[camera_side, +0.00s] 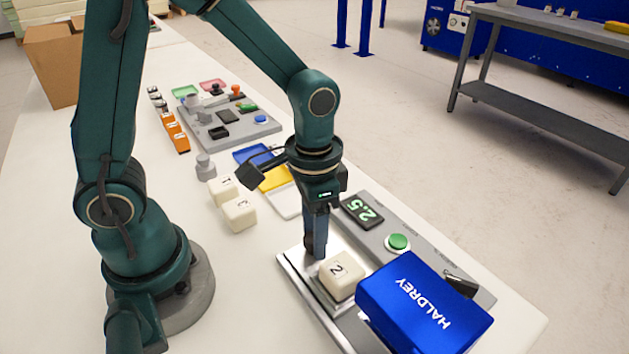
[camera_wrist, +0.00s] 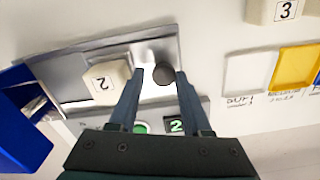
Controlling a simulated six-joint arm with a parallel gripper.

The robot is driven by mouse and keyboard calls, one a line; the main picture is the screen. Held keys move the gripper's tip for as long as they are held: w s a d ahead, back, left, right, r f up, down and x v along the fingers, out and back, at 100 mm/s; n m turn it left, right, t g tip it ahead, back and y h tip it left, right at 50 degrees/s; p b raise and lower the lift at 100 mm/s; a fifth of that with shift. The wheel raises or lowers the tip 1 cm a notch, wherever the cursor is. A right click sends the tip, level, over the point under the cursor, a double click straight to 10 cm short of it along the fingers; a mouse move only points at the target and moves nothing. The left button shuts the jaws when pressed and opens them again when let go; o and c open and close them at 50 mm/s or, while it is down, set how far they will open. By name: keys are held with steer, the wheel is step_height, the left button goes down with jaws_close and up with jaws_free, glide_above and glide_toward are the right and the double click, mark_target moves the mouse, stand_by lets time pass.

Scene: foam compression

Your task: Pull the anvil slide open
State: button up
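The anvil slide is a bare metal plate (camera_side: 296,268) in front of the blue press, and it shows in the wrist view (camera_wrist: 115,60). A cream foam block marked 2 (camera_side: 342,274) sits on it, also in the wrist view (camera_wrist: 106,82). A dark round knob (camera_wrist: 163,74) stands at the slide's end away from the press. My gripper (camera_side: 316,252) points down at that end, beside the block. In the wrist view its fingers (camera_wrist: 160,76) are apart, with the knob between the tips. Whether they touch the knob is unclear.
The blue HALDREY press (camera_side: 422,305) stands close to the block. A grey panel beside it has a green button (camera_side: 398,242) and a display (camera_side: 362,212) reading 2.5. More foam blocks (camera_side: 240,214) and coloured trays (camera_side: 278,178) lie behind my gripper.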

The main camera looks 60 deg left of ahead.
steer(key=shift+r, duration=2.55)
steer(key=shift+r, duration=0.1)
steer(key=s+a+r+n+t, duration=0.3)
steer(key=s+r+t, duration=0.2)
steer(key=s+r, duration=0.1)
steer(key=shift+a+r+t, duration=0.15)
steer(key=shift+t, duration=0.15)
